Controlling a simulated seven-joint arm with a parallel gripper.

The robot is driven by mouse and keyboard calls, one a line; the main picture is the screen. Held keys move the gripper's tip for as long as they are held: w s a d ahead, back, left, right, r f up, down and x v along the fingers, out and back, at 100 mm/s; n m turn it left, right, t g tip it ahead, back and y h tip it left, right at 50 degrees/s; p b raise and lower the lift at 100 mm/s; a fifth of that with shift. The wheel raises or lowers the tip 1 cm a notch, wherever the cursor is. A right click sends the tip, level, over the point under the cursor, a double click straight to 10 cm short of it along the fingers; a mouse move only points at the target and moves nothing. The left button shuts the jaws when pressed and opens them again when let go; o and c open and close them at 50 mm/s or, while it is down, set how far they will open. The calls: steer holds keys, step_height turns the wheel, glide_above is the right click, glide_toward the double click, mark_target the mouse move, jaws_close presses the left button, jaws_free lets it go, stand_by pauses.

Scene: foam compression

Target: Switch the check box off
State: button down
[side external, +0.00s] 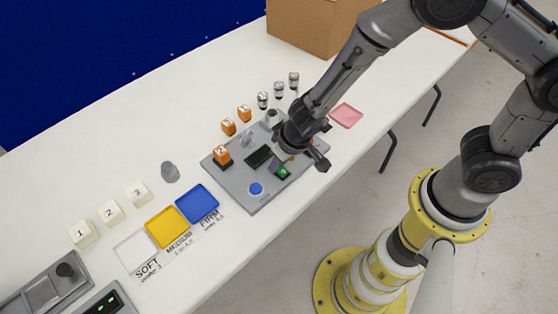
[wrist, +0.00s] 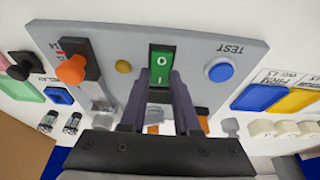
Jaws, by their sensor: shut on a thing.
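The check box is a grey panel (side external: 236,187) on the white table; it also fills the upper part of the wrist view (wrist: 112,42). Its green rocker switch (wrist: 161,62), marked O and I, shows between my fingers. In the side view the green switch (side external: 283,173) is partly covered by my gripper (side external: 286,163). In the wrist view my gripper (wrist: 160,85) points down at the panel, its two dark fingers on either side of the switch and shut on it. The lower part of the switch is between the fingers. Which way the rocker is tilted is not clear.
A cardboard box (side external: 305,28) stands behind.

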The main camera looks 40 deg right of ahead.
stand_by(0.3)
steer(key=c, duration=0.6)
jaws_free()
steer(key=shift+c, duration=0.2)
steer(key=v, duration=1.4)
